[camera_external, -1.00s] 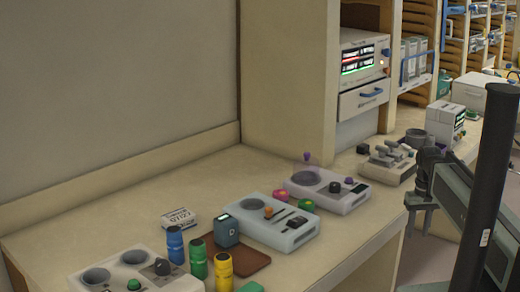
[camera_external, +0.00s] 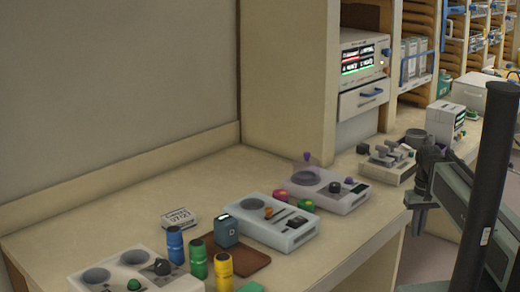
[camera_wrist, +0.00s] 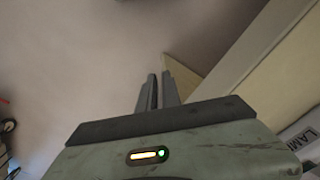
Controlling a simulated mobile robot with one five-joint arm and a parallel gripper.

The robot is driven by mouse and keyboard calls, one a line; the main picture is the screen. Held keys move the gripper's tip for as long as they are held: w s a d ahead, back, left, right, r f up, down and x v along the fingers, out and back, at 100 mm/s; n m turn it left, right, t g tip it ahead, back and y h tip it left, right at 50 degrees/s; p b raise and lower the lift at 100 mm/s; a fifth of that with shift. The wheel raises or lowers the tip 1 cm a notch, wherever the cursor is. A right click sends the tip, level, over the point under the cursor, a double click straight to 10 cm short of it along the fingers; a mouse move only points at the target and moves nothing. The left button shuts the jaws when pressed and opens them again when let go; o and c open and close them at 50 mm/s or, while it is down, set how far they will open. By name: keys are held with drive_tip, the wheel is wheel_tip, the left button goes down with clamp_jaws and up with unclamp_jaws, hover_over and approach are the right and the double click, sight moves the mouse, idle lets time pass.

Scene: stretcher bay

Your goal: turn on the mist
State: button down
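No part is plainly labelled as the mist control. A white unit (camera_external: 345,198) on the bench carries a clear dome (camera_external: 306,174) with a purple tip, a black knob (camera_external: 335,187) and a small purple button (camera_external: 350,182). I see no mist at the dome. My gripper (camera_external: 419,222) hangs to the right of this unit, by the bench's front edge, pointing down and apart from it. In the wrist view my gripper's fingers (camera_wrist: 158,78) are close together with nothing between them.
A pale blue-grey unit (camera_external: 265,222) and a white unit with two round wells (camera_external: 130,275) stand on the bench, with blue (camera_external: 174,245), green (camera_external: 198,260) and yellow (camera_external: 223,272) bottles between. A grey clamp-like device (camera_external: 388,163) stands behind my gripper. The bench's back left is clear.

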drive_tip(key=w+a+r+p, duration=0.4)
drive_tip(key=a+r+p, duration=0.1)
drive_tip(key=r+p, duration=0.35)
wheel_tip(320, 180, up, 18)
drive_tip(key=n+g+y+p, duration=0.1)
drive_tip(key=n+p, duration=0.8)
drive_tip(key=p, duration=0.8)
hover_over(293, 221)
drive_tip(key=w+d, duration=0.2)
drive_tip(key=shift+a+f, duration=0.1)
drive_tip(key=shift+f, duration=0.05)
drive_tip(key=shift+f, duration=0.1)
drive_tip(key=f+b, duration=0.4)
drive_tip(key=s+a+f+b, duration=0.1)
drive_tip(key=f+b, duration=0.8)
drive_tip(key=b, duration=0.1)
drive_tip(key=shift+s+a+f, duration=0.2)
drive_tip(key=shift+s+f, duration=0.1)
